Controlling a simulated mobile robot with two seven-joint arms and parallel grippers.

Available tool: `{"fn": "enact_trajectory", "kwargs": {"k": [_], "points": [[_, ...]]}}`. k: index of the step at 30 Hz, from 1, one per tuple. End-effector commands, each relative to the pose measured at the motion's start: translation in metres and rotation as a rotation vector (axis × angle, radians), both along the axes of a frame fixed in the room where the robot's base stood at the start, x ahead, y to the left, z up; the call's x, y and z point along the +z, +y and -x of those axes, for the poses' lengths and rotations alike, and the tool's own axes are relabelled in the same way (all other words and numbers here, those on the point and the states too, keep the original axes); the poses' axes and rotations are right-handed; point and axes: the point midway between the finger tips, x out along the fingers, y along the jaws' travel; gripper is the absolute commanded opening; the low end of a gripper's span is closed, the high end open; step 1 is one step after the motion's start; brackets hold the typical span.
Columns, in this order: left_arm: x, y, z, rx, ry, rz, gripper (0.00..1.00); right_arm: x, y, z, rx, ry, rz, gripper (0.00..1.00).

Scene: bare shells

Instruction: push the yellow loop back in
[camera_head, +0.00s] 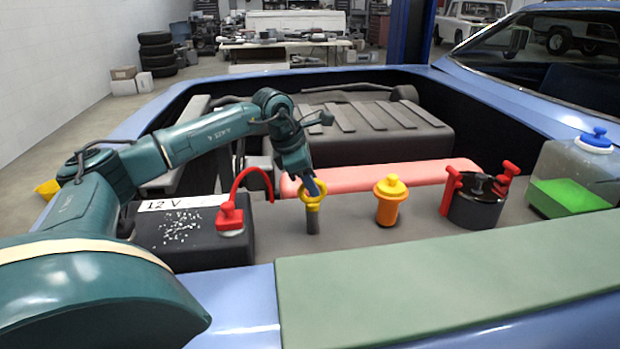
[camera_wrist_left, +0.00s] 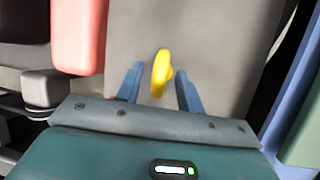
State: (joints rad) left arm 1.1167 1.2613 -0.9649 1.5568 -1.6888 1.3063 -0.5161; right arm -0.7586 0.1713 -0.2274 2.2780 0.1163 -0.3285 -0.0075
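In the left wrist view the loop (camera_wrist_left: 161,70) shows nearly edge-on. My left gripper (camera_head: 316,187) reaches down from above, its fingertips at the loop. In the left wrist view the blue fingers of my left gripper (camera_wrist_left: 158,88) are apart, one on each side of the loop, with a gap to each. How far the loop's stem sits in the tube cannot be told. My right gripper is out of view.
A 12 V battery (camera_head: 190,240) with a red terminal (camera_head: 231,215) and red cable stands left. Right are an orange and yellow cap (camera_head: 389,200), a black reservoir with red clips (camera_head: 476,203) and a coolant tank (camera_head: 575,175). A green mat (camera_head: 450,290) covers the front fender.

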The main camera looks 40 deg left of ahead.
Motion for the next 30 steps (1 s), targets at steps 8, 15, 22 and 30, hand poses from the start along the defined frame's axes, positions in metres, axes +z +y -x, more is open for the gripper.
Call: {"fn": "enact_trajectory", "kwargs": {"k": [8,15,22,30], "points": [[0.013,0.002,0.005,0.001,-0.005,0.001,0.37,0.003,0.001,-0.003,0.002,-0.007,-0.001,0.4],[0.06,0.008,0.025,0.002,-0.005,0.0,0.37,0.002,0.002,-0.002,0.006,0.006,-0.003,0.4],[0.101,0.013,0.044,0.002,-0.003,0.0,0.37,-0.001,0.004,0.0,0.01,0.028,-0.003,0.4],[0.119,0.015,0.053,0.0,0.0,0.0,0.37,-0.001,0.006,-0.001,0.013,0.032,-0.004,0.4]]}}
